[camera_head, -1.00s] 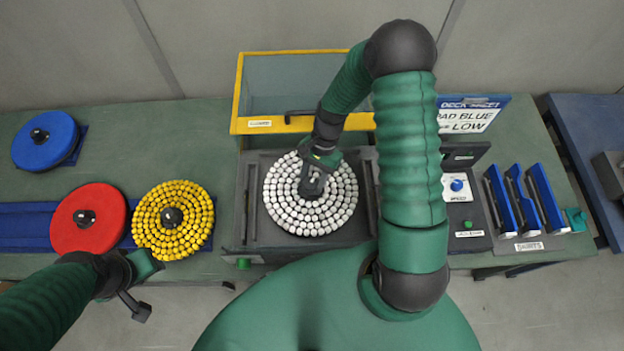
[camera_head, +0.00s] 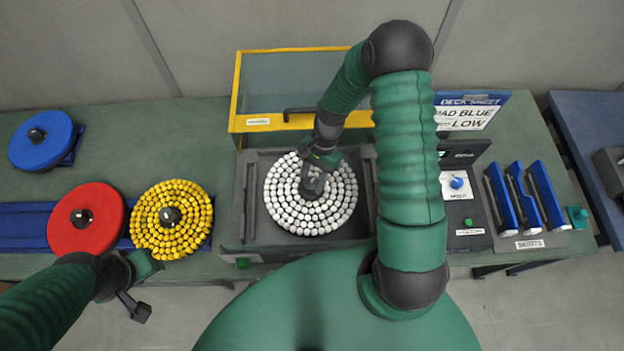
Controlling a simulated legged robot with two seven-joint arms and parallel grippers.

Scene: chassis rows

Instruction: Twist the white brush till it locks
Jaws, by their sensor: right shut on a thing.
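The white brush (camera_head: 312,215) is a round disc of white tufts lying flat in the dark machine bay (camera_head: 252,240) at the centre. My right gripper (camera_head: 313,180) comes down from above and is shut on the dark hub at the middle of the white brush. The hub is partly hidden by the gripper, and I cannot tell whether the brush is locked. My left gripper (camera_head: 143,285) is at the lower left, below the yellow brush and away from the white one; its jaw opening is not clear.
A yellow brush (camera_head: 155,235), a red disc (camera_head: 95,230) and a blue disc (camera_head: 40,150) lie on the left of the table. A yellow-framed clear guard (camera_head: 238,95) stands behind the bay. A control panel (camera_head: 458,190) and blue upright plates (camera_head: 520,200) are at right.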

